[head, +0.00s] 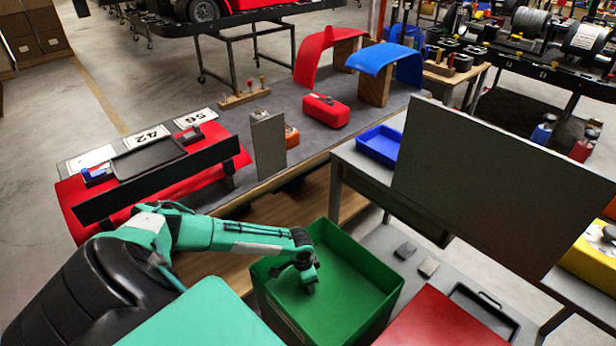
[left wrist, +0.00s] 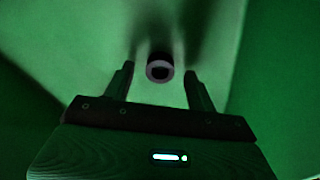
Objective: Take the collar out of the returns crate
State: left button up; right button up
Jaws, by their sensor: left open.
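The returns crate is the green open box (head: 375,262) at the lower middle of the head view. My left arm reaches over its left wall, and my left gripper (head: 308,286) points down inside it. In the left wrist view the collar (left wrist: 159,68) is a small grey ring with a dark hole, lying on the green crate floor. My left gripper (left wrist: 160,84) is open, with one finger on each side of the collar and a gap on both sides. The collar is hidden in the head view. My right gripper is not in view.
A large grey panel (head: 500,185) stands right of the crate. A blue tray (head: 379,145) sits on a bench behind it. Two small blocks (head: 428,267) lie beside the crate's right wall, near a red board (head: 440,322). The green crate walls surround my left gripper.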

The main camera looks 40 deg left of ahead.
pick_arm(q)
jog(key=shift+f, duration=0.5)
jog(key=c, duration=1.1)
jog(key=shift+r, duration=0.2)
